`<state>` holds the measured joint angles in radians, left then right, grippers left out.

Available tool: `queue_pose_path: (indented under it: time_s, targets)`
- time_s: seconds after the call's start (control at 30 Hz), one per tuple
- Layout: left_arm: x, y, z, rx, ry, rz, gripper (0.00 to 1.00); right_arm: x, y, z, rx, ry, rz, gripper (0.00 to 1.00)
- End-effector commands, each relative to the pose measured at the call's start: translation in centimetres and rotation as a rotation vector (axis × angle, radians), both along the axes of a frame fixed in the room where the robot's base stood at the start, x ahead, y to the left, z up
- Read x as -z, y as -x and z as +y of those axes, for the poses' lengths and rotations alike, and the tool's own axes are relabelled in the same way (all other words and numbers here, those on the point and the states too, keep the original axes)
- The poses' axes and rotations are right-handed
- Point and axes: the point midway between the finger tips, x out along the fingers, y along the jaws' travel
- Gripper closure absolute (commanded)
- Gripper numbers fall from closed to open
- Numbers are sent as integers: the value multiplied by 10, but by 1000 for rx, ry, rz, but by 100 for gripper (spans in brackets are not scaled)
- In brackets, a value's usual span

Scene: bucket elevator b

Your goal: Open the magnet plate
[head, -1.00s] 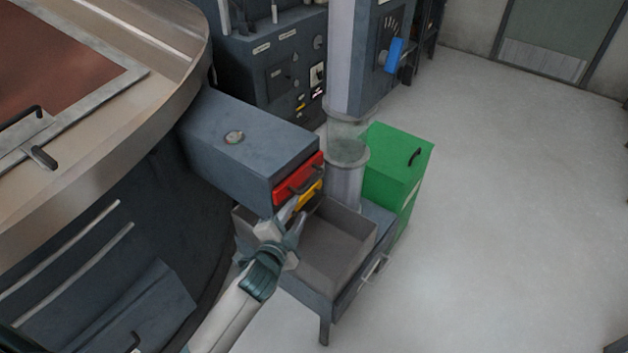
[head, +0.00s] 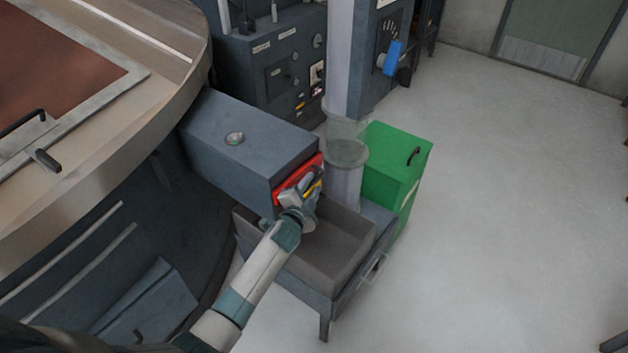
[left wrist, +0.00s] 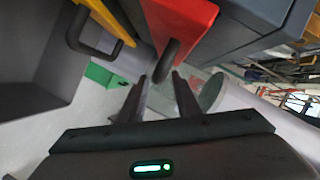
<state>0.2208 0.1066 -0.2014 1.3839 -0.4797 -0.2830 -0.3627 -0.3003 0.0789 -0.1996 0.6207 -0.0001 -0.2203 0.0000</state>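A red plate (head: 299,172) with a dark handle sits on the end of a blue-grey box (head: 245,140) in the head view. I cannot tell which plate is the magnet plate. A yellow plate (head: 314,189) shows just below the red one, partly hidden by my left gripper (head: 309,184). In the left wrist view, the red plate (left wrist: 180,18) has its dark handle (left wrist: 168,58) just ahead of and between my left fingertips (left wrist: 160,78), which stand apart. Contact is unclear. The yellow plate (left wrist: 102,14) with its own handle is to the left. My right gripper is not in view.
A grey open tray (head: 345,248) on a stand lies below the plates. A clear pipe (head: 346,153) and a green box (head: 392,170) stand to the right. A large round metal vessel (head: 150,110) is at the left.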

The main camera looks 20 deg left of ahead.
Motion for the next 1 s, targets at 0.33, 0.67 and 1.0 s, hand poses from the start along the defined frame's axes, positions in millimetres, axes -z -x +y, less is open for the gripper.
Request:
queue_pose_path:
  time_s: [0.33,0.67,1.0]
  targets:
    - [6,-26,0,0,-1,-1,70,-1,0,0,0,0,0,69]
    - [6,-28,0,0,-1,-1,70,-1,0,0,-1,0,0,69]
    - [6,-28,0,0,-1,0,100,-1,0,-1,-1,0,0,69]
